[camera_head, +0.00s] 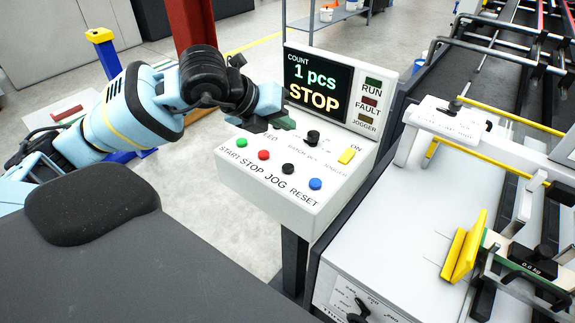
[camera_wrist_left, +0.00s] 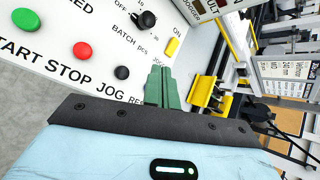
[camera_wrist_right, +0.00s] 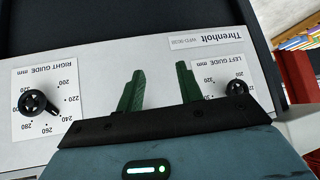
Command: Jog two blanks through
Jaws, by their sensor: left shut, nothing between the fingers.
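The control panel (camera_head: 300,170) stands in the middle of the head view. Its screen (camera_head: 318,84) reads "COUNT 1 pcs" and "STOP". Green START (camera_head: 241,142), red STOP (camera_head: 264,155), black JOG (camera_head: 288,168) and blue RESET (camera_head: 315,184) buttons line its front. My left gripper (camera_head: 284,123) is shut and empty, above the panel's back part. In the left wrist view its closed fingers (camera_wrist_left: 160,86) point past the black JOG button (camera_wrist_left: 122,73) and hide the blue button. My right gripper (camera_wrist_right: 160,86) is open and empty, facing a white dial panel. I cannot clearly make out blanks.
The gluer's white side table (camera_head: 450,190) lies right of the panel, with yellow blocks (camera_head: 465,247) and a weight marked in kg (camera_head: 527,260). A grey rail rack and belts run at the far right. RIGHT GUIDE (camera_wrist_right: 38,102) and LEFT GUIDE (camera_wrist_right: 237,88) knobs flank my right gripper.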

